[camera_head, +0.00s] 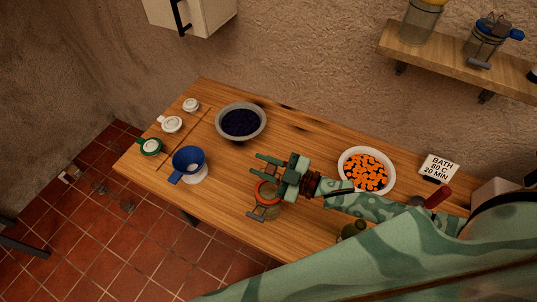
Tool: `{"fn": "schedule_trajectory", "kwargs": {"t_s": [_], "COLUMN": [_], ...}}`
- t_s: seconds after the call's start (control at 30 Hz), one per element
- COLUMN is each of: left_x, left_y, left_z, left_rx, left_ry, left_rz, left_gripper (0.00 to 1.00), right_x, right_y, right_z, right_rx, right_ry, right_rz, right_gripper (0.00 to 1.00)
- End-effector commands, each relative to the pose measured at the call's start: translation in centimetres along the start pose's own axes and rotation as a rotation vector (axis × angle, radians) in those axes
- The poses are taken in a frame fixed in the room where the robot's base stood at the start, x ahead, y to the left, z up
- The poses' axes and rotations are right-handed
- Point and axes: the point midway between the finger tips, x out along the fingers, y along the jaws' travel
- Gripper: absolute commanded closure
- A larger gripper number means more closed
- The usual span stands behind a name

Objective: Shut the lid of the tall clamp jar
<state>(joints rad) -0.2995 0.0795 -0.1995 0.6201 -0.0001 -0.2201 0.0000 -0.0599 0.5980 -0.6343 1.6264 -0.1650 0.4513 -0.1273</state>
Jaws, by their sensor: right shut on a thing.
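A glass clamp jar with an orange-red seal ring (267,192) stands on the wooden table, with a metal wire clamp (258,213) on its near side. My right gripper (262,165) comes in from the right, over the far side of the jar's mouth. Its two fingers point left and are shut on what seems to be the jar's lid, which is mostly hidden by the gripper. How far the lid is tilted I cannot tell. My left gripper is not in view.
A bowl of dark berries (240,122), a bowl of orange pieces (366,172), a blue funnel (188,160) and several small lidded pieces (172,124) stand on the table. A dark green jar (352,230) is near my right arm. A shelf (455,62) holds more jars.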

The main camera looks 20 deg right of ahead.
Motion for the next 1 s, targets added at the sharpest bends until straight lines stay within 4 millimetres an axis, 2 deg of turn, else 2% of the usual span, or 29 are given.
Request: {"fn": "schedule_trajectory", "kwargs": {"t_s": [0.27, 0.73, 1.0], "left_x": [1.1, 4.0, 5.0], "left_y": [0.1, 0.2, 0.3], "left_z": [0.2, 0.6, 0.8], "left_rx": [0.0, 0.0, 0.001], "left_ry": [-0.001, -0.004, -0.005], "left_rz": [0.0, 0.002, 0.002], "left_gripper": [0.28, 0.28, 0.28], "right_x": [0.0, 0.0, 0.0], "right_y": [-2.8, -6.9, -8.3], "right_z": [0.2, 1.8, 2.8], "right_rx": [-0.257, -0.685, -0.682], "right_ry": [0.001, 0.0, -0.001], "right_rz": [0.001, 0.0, -0.002], "right_gripper": [1.0, 1.0, 1.0]}}
